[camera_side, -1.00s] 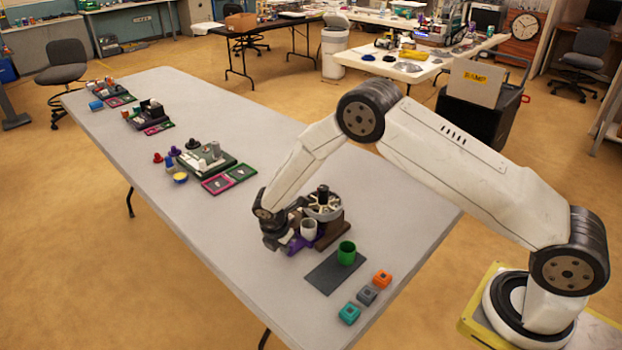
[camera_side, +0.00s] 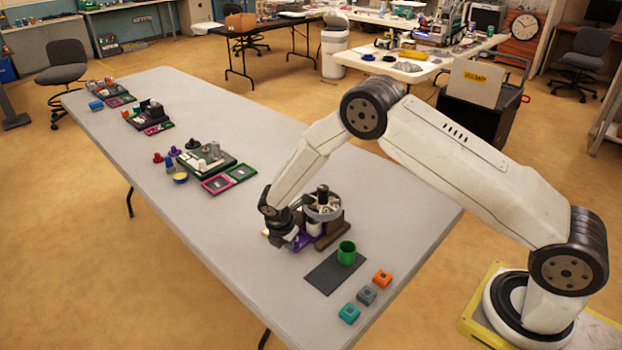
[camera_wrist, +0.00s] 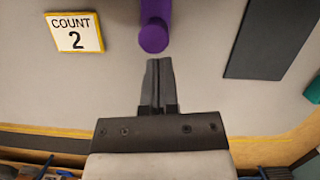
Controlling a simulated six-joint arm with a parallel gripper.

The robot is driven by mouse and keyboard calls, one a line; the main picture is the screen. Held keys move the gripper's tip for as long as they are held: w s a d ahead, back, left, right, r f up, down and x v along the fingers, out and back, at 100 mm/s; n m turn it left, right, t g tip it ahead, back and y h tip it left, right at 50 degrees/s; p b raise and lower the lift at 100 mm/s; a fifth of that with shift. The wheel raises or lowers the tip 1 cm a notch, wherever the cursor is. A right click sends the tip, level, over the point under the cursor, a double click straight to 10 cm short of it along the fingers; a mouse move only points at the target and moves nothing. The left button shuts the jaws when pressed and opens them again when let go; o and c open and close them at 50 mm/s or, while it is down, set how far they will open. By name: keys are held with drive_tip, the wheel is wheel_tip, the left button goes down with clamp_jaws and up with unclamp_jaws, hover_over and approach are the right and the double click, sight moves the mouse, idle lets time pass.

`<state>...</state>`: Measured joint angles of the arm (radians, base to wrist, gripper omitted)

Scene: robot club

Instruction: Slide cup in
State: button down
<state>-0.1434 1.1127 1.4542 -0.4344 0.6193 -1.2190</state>
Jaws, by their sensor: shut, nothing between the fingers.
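The white cup (camera_side: 314,228) stands at the machine (camera_side: 324,208), a round-topped device with a brown base, and is partly hidden below its top. The purple part (camera_side: 303,241) lies low beside the machine, partly hidden by my gripper. Its purple rounded end (camera_wrist: 154,36) shows in the wrist view, just past my fingertips. My gripper (camera_wrist: 158,62) is shut and empty, with the fingers side by side. I cannot tell whether they touch the purple end.
A green cup (camera_side: 346,252) stands on a dark mat (camera_side: 323,277). Orange (camera_side: 382,277), grey (camera_side: 366,295) and teal (camera_side: 349,313) blocks lie near the table's end. A "COUNT 2" card (camera_wrist: 75,33) lies left of the purple end in the wrist view.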

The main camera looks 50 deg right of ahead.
drive_tip(key=a, duration=0.3)
drive_tip(key=shift+s+a, duration=0.25)
drive_tip(key=shift+a, duration=0.05)
drive_tip(key=v, duration=1)
drive_tip(key=shift+s+d+r, duration=0.1)
drive_tip(key=shift+r, duration=0.05)
drive_tip(key=s+d+r+m+y, duration=0.1)
drive_tip(key=s+d+r+m, duration=0.2)
drive_tip(key=s+m, duration=0.3)
drive_tip(key=s+d+r+m+t+y, duration=0.1)
drive_tip(key=s+d+r+m, duration=0.2)
drive_tip(key=s+m, duration=0.4)
drive_tip(key=s+d+r+m+t, duration=0.1)
drive_tip(key=s+d+r+m, duration=0.1)
drive_tip(key=s+r+m, duration=0.2)
drive_tip(key=s+m, duration=0.2)
drive_tip(key=s, duration=0.2)
drive_tip(key=shift+s+d+r+m+y, duration=0.15)
drive_tip(key=shift+s+d+m+y, duration=0.25)
